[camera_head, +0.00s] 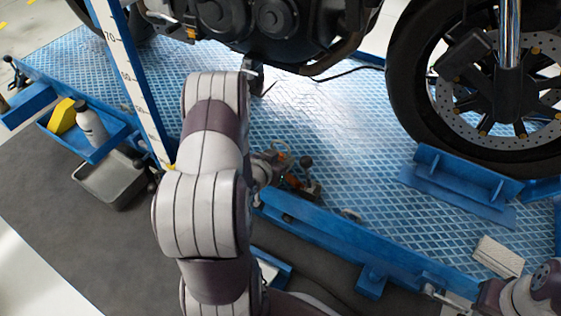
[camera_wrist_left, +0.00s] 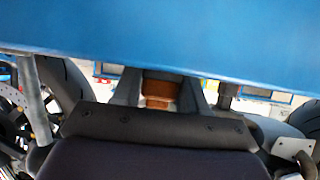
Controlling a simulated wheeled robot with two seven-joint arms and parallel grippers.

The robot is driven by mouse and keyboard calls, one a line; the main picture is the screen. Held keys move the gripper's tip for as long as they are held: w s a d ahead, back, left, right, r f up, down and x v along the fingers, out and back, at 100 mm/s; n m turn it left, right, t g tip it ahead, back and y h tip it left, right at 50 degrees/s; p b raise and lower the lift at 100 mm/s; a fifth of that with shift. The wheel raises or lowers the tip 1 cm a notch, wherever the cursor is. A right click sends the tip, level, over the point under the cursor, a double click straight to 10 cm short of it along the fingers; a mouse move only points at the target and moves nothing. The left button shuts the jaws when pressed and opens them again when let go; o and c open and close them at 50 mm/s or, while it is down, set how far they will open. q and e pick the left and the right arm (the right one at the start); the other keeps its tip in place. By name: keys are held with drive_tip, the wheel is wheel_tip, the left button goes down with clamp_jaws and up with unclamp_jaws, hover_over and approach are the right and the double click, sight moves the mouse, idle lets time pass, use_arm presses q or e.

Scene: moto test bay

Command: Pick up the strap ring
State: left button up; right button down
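My left gripper (camera_head: 268,167) is mostly hidden behind my own arm in the head view. It is at the near edge of the blue lift platform, beside a small cluster with orange parts (camera_head: 292,181) and a tan loop (camera_head: 281,150). I cannot tell whether that loop is the strap ring. In the left wrist view, two grey finger-like shapes stand apart with an orange-brown piece (camera_wrist_left: 160,90) between them. Contact with it is not clear.
The blue platform (camera_head: 335,115) carries a motorcycle with a large wheel (camera_head: 415,95). A blue wheel chock (camera_head: 460,180) stands at the right. A side tray (camera_head: 95,145) holds a white bottle (camera_head: 90,124) and a yellow item (camera_head: 62,116). A grey bin (camera_head: 112,180) hangs below.

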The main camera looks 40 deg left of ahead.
use_arm(q)
drive_tip(key=shift+r, duration=0.15)
wheel_tip(320, 180, up, 10)
drive_tip(key=p, duration=0.6)
drive_tip(key=shift+p, duration=0.4)
